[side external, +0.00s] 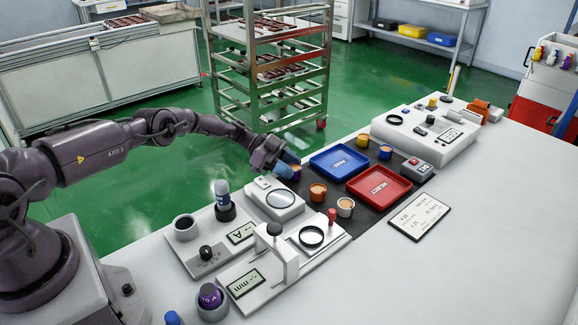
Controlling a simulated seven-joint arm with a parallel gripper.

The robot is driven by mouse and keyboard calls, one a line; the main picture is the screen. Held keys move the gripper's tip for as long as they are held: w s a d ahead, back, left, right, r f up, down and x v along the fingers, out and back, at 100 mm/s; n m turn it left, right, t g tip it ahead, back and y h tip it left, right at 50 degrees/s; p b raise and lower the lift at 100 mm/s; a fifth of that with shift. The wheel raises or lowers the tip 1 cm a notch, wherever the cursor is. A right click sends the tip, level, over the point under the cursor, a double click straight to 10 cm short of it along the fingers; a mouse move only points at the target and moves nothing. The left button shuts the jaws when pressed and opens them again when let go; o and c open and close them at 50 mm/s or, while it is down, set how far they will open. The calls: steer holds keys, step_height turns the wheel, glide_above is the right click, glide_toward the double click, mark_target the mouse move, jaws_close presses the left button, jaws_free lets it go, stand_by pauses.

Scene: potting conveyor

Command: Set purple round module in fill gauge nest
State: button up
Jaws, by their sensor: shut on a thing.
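My gripper (273,158) is above the left edge of the dark belt, shut on the purple round module (296,174). What looks like the fill gauge (246,284) is the white unit in front with an "mm" display and an upright post. A black ring on it, apparently its nest (311,246), looks empty. My gripper is behind this ring in the picture, apart from it.
A round-windowed white box (262,206) is close below the gripper. Blue (340,178) and red (402,195) trays lie to the right. The table's right side is mostly clear.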

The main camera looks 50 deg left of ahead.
steer(key=shift+f, duration=0.3)
steer(key=o, duration=0.9)
steer(key=shift+r, duration=0.1)
